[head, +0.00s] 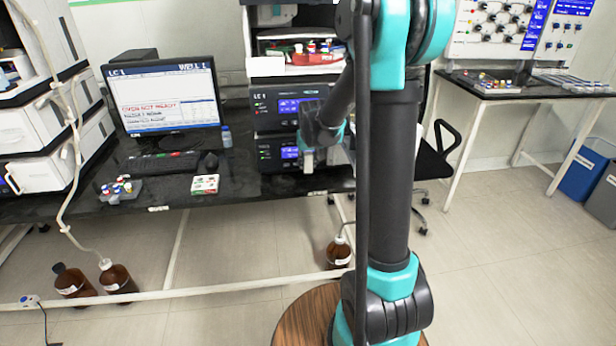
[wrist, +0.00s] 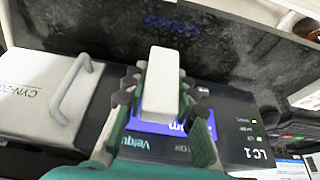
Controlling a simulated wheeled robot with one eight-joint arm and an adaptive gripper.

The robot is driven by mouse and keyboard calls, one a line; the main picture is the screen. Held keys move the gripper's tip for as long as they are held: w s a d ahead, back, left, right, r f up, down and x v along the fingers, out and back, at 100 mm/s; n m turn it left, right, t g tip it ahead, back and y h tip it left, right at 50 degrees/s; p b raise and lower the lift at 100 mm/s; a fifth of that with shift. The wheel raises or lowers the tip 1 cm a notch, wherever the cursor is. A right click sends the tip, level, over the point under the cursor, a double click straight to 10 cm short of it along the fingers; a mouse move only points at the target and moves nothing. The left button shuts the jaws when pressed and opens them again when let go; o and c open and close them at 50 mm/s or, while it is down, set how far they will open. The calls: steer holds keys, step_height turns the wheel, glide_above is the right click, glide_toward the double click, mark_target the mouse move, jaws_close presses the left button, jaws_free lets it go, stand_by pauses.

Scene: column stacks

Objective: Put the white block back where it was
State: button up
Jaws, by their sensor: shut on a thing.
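The white block (wrist: 161,75) is held upright between the fingers of my gripper (wrist: 161,95) in the wrist view. My gripper is shut on it, with one dark finger on each side. In the head view my gripper (head: 310,143) is in front of the LC 1 modules, above the front of the black bench. The white block (head: 308,160) shows there as a small pale piece below the fingers. It appears clear of the bench top, though the gap is hard to judge.
The LC 1 module stack (head: 285,105) stands behind my gripper. A monitor (head: 165,100), keyboard (head: 160,162), vial rack (head: 119,189) and small white tray (head: 205,184) are to the left on the bench. Brown bottles (head: 118,281) stand on the floor below. Bare bench (head: 250,184) lies near the front edge.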

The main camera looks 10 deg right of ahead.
mark_target(310, 157)
steer(key=shift+f, duration=3)
steer(key=shift+f, duration=0.1)
steer(key=o, duration=0.9)
steer(key=shift+o, duration=0.2)
steer(key=v, duration=1.2)
